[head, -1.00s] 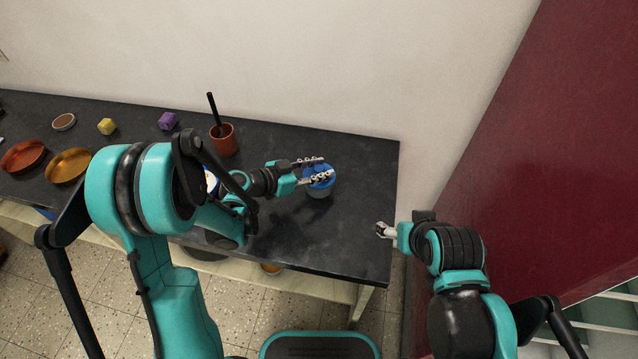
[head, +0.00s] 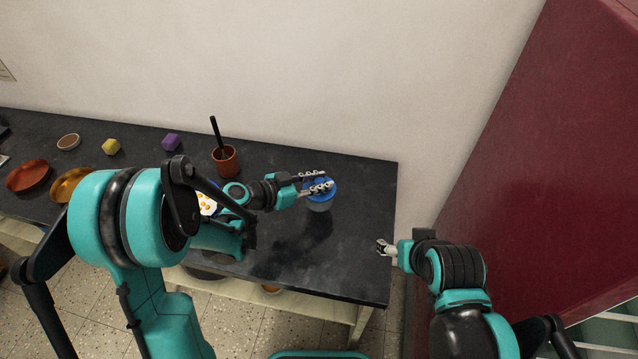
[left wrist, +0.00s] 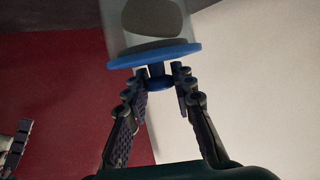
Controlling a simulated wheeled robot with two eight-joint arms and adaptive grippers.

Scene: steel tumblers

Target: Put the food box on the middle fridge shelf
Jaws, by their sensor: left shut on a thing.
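The food box (head: 320,204) is a round clear tub with a blue lid, above the right part of the dark counter in the head view. In the left wrist view the box (left wrist: 150,20) shows grey contents at the top of the picture. My left gripper (head: 318,182) is shut on the knob of the blue lid (left wrist: 155,55). A dark shadow lies on the counter apart from the box, which seems lifted. The dark red fridge (head: 520,150) stands at the right; pale shelf edges (head: 600,335) show low at its front. My right gripper (head: 385,248) is beyond the counter's right edge; its finger opening is unclear.
A patterned plate (head: 207,203) is partly behind my left arm.

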